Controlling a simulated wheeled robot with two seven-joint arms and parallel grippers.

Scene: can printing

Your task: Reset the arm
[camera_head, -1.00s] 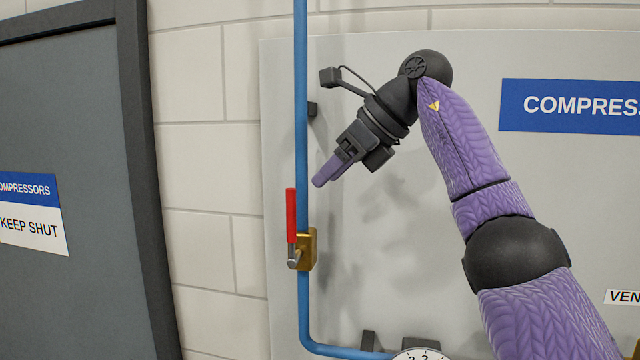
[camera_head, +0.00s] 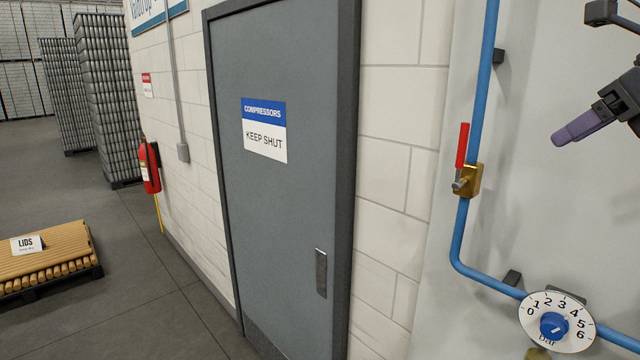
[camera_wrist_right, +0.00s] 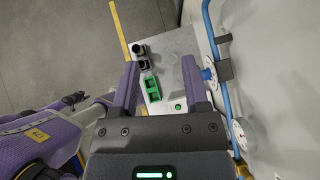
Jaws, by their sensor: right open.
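My right gripper (camera_head: 570,132) shows at the right edge of the head view, in front of the grey panel and to the right of the valve, apart from it. In the right wrist view the same gripper (camera_wrist_right: 160,72) has its two purple fingers spread wide with nothing between them. The valve has a brass body (camera_head: 467,180) on a blue pipe (camera_head: 484,90). Its red handle (camera_head: 462,145) points up, roughly along the pipe. Most of my right arm is outside the head view.
A round dial (camera_head: 556,321) marked bar with a blue knob sits on the pipe below. A grey door (camera_head: 290,200) labelled compressors stands left of the panel. A fire extinguisher (camera_head: 149,166), a pallet of lids (camera_head: 45,255) and stacked cans (camera_head: 105,95) are farther left. Open floor lies between.

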